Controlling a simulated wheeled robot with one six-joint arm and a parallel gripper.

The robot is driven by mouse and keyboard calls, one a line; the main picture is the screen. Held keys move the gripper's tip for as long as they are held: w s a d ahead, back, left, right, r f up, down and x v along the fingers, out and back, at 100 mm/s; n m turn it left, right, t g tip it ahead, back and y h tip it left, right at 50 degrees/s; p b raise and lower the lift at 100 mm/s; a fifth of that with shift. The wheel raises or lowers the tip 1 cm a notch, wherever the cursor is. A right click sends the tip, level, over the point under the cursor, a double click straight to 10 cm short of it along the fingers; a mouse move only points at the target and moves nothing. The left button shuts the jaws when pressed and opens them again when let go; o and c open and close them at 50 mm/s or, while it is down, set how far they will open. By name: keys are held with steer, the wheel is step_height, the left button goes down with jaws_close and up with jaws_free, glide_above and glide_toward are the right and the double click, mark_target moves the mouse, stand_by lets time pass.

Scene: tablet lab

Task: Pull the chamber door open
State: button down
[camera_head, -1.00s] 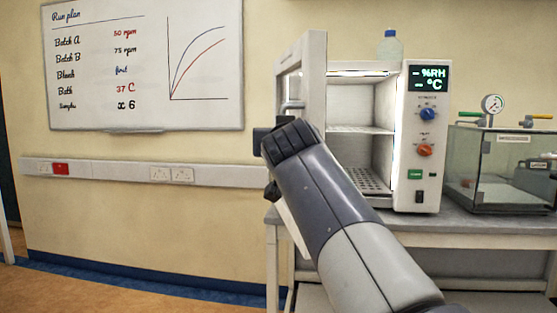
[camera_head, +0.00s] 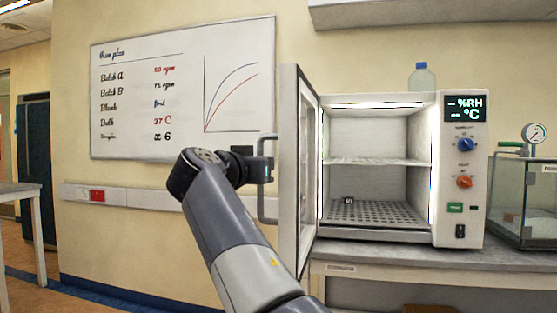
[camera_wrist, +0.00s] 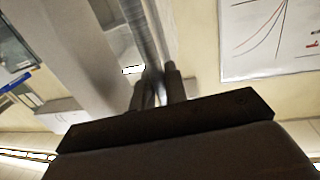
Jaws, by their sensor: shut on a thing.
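The white chamber (camera_head: 425,238) stands on the bench with its interior lit and open to view. Its white-framed door (camera_head: 288,110) is swung out at the left side of the opening, seen nearly edge-on. The grey bar handle (camera_head: 262,208) is on the door's outer left face. My gripper (camera_head: 266,172) is at the handle, left of the door, with its fingers partly hidden by the wrist. In the wrist view, my gripper's dark fingers (camera_wrist: 157,90) are shut around the metal handle bar (camera_wrist: 142,35).
Inside are a wire shelf (camera_head: 375,161) and a perforated floor (camera_head: 372,213) with a small dark item (camera_head: 348,201). A bottle (camera_head: 422,78) stands on top. A glass box with a gauge (camera_head: 534,133) is on the right. Floor left of the door looks clear; a table (camera_head: 20,190) is far left.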

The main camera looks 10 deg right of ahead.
steer(key=shift+w+a+f+m+g+h+p, duration=0.1)
steer(key=shift+w+a+m+g+h+p, duration=0.15)
steer(key=shift+w+a+p, duration=0.3)
steer(key=shift+w+a+f+m+g+h+p, duration=0.1)
steer(key=shift+w+a+m+g+h+p, duration=0.15)
steer(key=shift+a, duration=0.35)
steer(key=c, duration=1.5)
jaws_free()
steer(key=shift+a, duration=0.15)
steer(key=shift+c, duration=0.2)
steer(key=shift+r, duration=0.1)
steer(key=v, duration=1)
steer(key=shift+s+a, duration=0.2)
steer(key=shift+s, duration=0.15)
